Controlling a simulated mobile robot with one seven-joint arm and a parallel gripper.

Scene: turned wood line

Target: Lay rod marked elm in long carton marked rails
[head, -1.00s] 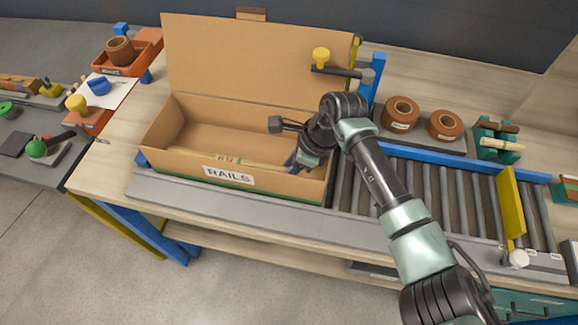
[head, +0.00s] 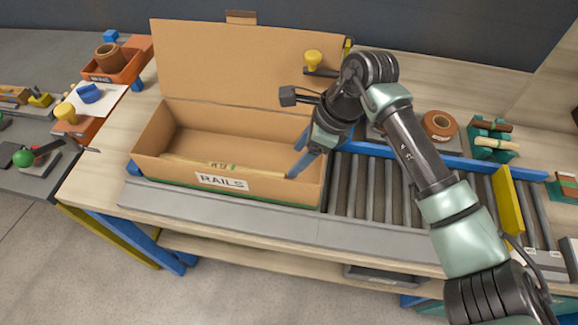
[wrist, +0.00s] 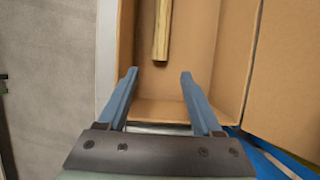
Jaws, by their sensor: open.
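The long carton marked RAILS (head: 150,169) stands open on the bench, its lid raised at the back. A pale wooden rod (head: 245,169) lies inside it along the front wall, with a small green mark near its middle that is too small to read. The rod (wrist: 162,30) also shows in the wrist view, its near end ahead of my fingers. My gripper (head: 300,165) is open and empty over the right end of the carton, apart from the rod. The front wall hides part of the rod.
A roller conveyor (head: 385,190) with a yellow stop plate (head: 508,212) adjoins the carton on the right. A brown roll (head: 440,125) and a green rack with rods (head: 495,140) stand behind it. A yellow knob (head: 313,58) is by the lid.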

